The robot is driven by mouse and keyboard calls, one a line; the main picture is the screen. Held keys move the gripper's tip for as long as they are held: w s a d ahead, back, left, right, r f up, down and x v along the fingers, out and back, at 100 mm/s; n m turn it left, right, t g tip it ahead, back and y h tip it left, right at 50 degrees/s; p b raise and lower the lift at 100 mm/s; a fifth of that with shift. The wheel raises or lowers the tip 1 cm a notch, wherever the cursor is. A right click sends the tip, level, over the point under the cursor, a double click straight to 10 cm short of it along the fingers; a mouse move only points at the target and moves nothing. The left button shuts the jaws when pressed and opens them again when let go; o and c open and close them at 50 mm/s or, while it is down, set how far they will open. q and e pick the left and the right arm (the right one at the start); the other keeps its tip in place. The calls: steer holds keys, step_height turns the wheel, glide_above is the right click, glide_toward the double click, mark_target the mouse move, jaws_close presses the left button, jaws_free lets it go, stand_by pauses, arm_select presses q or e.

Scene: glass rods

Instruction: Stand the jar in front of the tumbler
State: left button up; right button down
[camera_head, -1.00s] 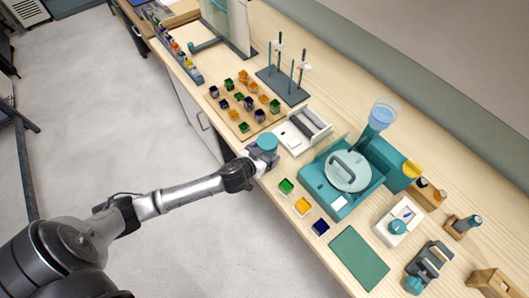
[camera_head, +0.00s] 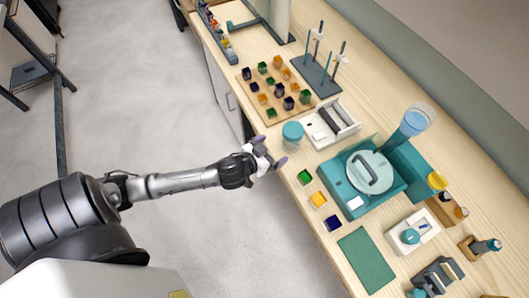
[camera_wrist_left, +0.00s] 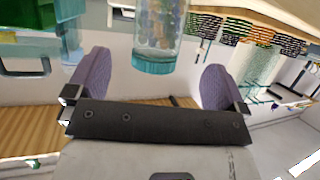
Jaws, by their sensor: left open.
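The jar (camera_head: 292,133), clear with a teal lid, stands near the front edge of the wooden bench, left of the tray. In the left wrist view the jar (camera_wrist_left: 153,42) shows between and beyond the fingers, with coloured contents and its top cut off by the frame. The tumbler seems to be the teal machine (camera_head: 335,184) with a round, handled lid, to the right of the jar. My left gripper (camera_head: 271,152) is open and empty at the bench's front edge, just short of the jar. Its purple-grey fingers (camera_wrist_left: 157,85) are spread wide. My right gripper is not in view.
A white tray (camera_head: 322,133) sits behind the jar. A board (camera_head: 250,92) with coloured cubes is left.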

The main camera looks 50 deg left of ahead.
arm_select(q)
steer(key=s+d+m+g, duration=0.1)
steer(key=s+d+g, duration=0.2)
steer(key=s, duration=0.4)
steer(key=s+d+f+g, duration=0.1)
steer(key=s+d+g, duration=0.2)
steer(key=s, duration=0.4)
steer(key=s+d+f+m+g+h, duration=0.1)
steer(key=s+d+g, duration=0.2)
steer(key=s, duration=0.4)
steer(key=shift+f+m+g, duration=0.15)
steer(key=shift+m+g, duration=0.15)
steer(key=shift+g, duration=0.2)
